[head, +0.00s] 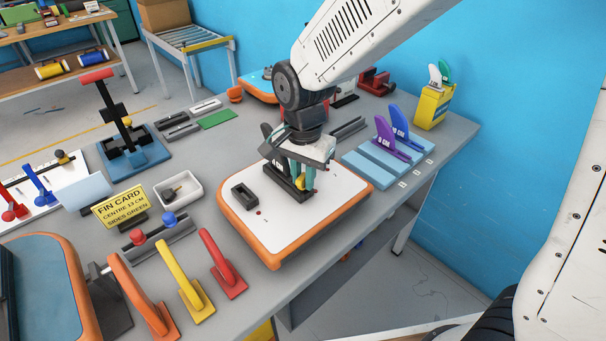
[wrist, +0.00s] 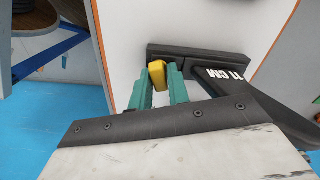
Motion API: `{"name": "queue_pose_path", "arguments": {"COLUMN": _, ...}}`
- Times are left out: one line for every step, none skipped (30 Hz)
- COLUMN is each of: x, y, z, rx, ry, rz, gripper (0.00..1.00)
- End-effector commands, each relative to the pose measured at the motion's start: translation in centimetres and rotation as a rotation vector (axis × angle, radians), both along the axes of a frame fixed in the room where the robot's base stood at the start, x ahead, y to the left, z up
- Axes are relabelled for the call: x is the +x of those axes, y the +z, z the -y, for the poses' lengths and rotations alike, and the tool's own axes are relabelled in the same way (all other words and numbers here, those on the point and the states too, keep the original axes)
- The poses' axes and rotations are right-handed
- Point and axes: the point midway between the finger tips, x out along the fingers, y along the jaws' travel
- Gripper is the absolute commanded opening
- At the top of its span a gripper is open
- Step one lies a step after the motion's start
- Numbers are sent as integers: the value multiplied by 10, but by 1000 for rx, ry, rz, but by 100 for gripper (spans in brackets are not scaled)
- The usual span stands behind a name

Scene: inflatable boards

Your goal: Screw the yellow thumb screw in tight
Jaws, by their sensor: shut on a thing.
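The yellow thumb screw (wrist: 157,73) shows between the green fingers of my gripper (wrist: 159,88) in the wrist view. My gripper is shut on it. In the head view the screw (head: 300,182) is a small yellow spot beside my gripper (head: 301,178), at a black fin box on the white board (head: 262,225) with an orange rim. A black fin marked 11 CM (wrist: 222,76) stands at the black box (wrist: 195,52) in the wrist view. The screw's lower end is hidden, so I cannot tell how deep it sits.
A second black box (head: 244,196) lies on the board's left part. A blue rack (head: 375,168) with purple and blue fins stands to the right. A white tray (head: 181,190), a yellow fin card (head: 121,207) and coloured handles (head: 222,262) lie to the left and front.

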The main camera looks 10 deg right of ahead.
Motion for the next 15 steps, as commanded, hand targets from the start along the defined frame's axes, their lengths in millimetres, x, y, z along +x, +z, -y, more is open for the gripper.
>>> {"name": "queue_pose_path", "arguments": {"x": 0, "y": 1, "z": 0, "rx": 1, "ry": -54, "rz": 1, "gripper": 0}}
{"name": "queue_pose_path", "arguments": {"x": 0, "y": 1, "z": 0, "rx": 1, "ry": -88, "rz": 1, "gripper": 0}}
{"name": "queue_pose_path", "arguments": {"x": 0, "y": 1, "z": 0, "rx": 1, "ry": -126, "rz": 1, "gripper": 0}}
{"name": "queue_pose_path", "arguments": {"x": 0, "y": 1, "z": 0, "rx": 1, "ry": -149, "rz": 1, "gripper": 0}}
{"name": "queue_pose_path", "arguments": {"x": 0, "y": 1, "z": 1, "rx": 1, "ry": -166, "rz": 1, "gripper": 0}}
{"name": "queue_pose_path", "arguments": {"x": 0, "y": 1, "z": 1, "rx": 1, "ry": -179, "rz": 1, "gripper": 0}}
{"name": "queue_pose_path", "arguments": {"x": 0, "y": 1, "z": 1, "rx": 1, "ry": -185, "rz": 1, "gripper": 0}}
{"name": "queue_pose_path", "arguments": {"x": 0, "y": 1, "z": 1, "rx": 1, "ry": -187, "rz": 1, "gripper": 0}}
{"name": "queue_pose_path", "arguments": {"x": 0, "y": 1, "z": 1, "rx": 1, "ry": -186, "rz": 1, "gripper": 0}}
{"name": "queue_pose_path", "arguments": {"x": 0, "y": 1, "z": 1, "rx": 1, "ry": -185, "rz": 1, "gripper": 0}}
{"name": "queue_pose_path", "arguments": {"x": 0, "y": 1, "z": 1, "rx": 1, "ry": -185, "rz": 1, "gripper": 0}}
{"name": "queue_pose_path", "arguments": {"x": 0, "y": 1, "z": 1, "rx": 1, "ry": -185, "rz": 1, "gripper": 0}}
{"name": "queue_pose_path", "arguments": {"x": 0, "y": 1, "z": 1, "rx": 1, "ry": -184, "rz": 1, "gripper": 0}}
{"name": "queue_pose_path", "arguments": {"x": 0, "y": 1, "z": 1, "rx": 1, "ry": -188, "rz": 1, "gripper": 0}}
{"name": "queue_pose_path", "arguments": {"x": 0, "y": 1, "z": 1, "rx": 1, "ry": -204, "rz": 1, "gripper": 0}}
